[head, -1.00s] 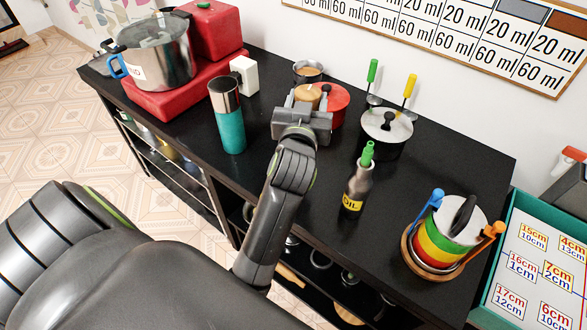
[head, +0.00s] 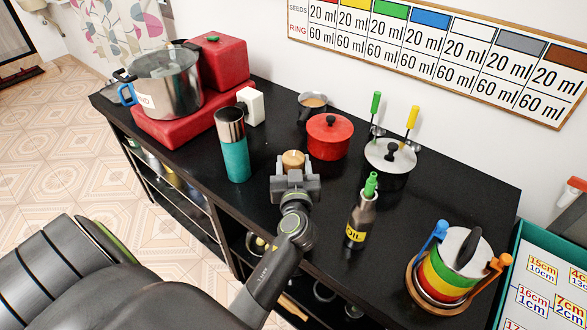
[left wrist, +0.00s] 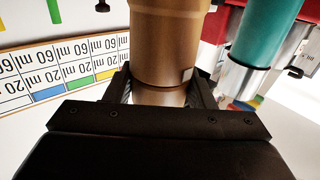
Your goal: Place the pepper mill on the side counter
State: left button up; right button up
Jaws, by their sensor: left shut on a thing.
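The pepper mill appears to be the brown wooden cylinder in my left gripper. In the head view its round tan top (head: 293,158) shows just beyond the fingers, over the black counter (head: 285,225). My left gripper (head: 294,178) is shut on it. In the left wrist view the brown mill (left wrist: 170,45) stands between the two dark fingers (left wrist: 160,92). Its lower end is hidden by the gripper in the head view, so I cannot tell whether it touches the counter. My right gripper is not in view.
A teal bottle (head: 235,155) stands left of the gripper, a red pot (head: 329,138) behind it, and an oil bottle (head: 360,222) to its right. Bare counter lies around the gripper.

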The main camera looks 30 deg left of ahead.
pick_arm(q)
jog(key=shift+f, duration=0.55)
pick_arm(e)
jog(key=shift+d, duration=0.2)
pick_arm(q)
jog(key=o, duration=1)
jog(key=shift+f, duration=0.15)
jog(key=o, duration=0.4)
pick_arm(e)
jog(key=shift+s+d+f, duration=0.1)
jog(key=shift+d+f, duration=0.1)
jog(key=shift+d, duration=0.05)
pick_arm(q)
jog(key=shift+r, duration=0.2)
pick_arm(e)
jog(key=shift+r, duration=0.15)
